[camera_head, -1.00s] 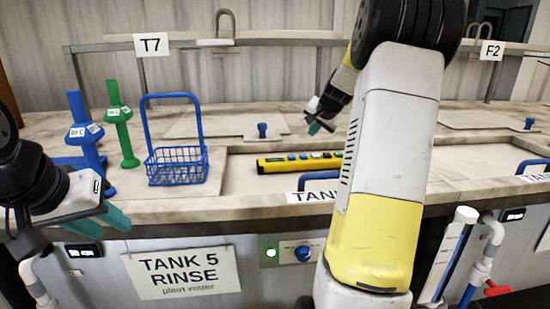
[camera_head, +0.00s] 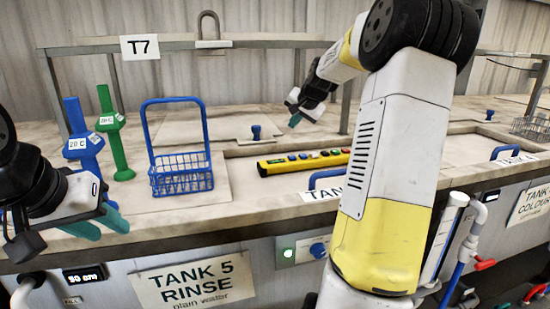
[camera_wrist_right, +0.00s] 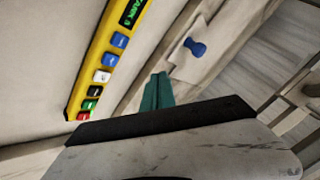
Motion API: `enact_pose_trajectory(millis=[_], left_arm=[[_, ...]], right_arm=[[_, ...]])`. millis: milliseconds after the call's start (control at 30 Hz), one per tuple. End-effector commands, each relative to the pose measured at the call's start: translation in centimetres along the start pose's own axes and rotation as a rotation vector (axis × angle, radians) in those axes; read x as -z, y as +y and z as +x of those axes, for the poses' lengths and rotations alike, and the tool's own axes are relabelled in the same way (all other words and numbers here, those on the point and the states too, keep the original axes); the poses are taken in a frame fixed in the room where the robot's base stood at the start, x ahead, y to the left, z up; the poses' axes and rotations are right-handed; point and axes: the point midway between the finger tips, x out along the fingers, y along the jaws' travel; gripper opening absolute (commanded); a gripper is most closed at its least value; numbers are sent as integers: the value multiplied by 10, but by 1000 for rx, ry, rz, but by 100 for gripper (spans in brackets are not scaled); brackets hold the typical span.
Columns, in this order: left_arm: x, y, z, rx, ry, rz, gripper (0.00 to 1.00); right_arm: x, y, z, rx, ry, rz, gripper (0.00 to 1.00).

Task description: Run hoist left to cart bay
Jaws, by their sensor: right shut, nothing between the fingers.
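The yellow hoist pendant (camera_head: 288,167) lies on the bench behind the blue handle, with a row of coloured buttons. In the right wrist view the pendant (camera_wrist_right: 103,60) shows blue, white, black, green and red buttons and a green display reading TANK and a partly cut-off number. My right gripper (camera_head: 294,121) is above and behind the pendant, apart from it. Its teal fingers (camera_wrist_right: 158,92) are together and empty. My left gripper (camera_head: 100,222) is at the bench's front edge at left, its teal fingers apart and empty. No hoist or cart bay can be made out.
A blue wire basket (camera_head: 181,175) stands left of the pendant. Blue (camera_head: 82,140) and green (camera_head: 112,130) upright tools stand further left. A blue knob (camera_head: 256,132) sits on a lid behind. The sign TANK 5 RINSE (camera_head: 195,284) hangs in front. Another basket (camera_head: 532,128) is at far right.

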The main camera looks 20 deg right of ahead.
Motion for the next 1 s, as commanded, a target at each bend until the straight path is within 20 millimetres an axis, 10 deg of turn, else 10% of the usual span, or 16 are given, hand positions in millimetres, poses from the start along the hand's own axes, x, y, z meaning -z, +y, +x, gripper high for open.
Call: enact_pose_trajectory(millis=[1000], left_arm=[[0,0,0,0,0,0,36]], right_arm=[[-44,45,61,0,0,0,0]])
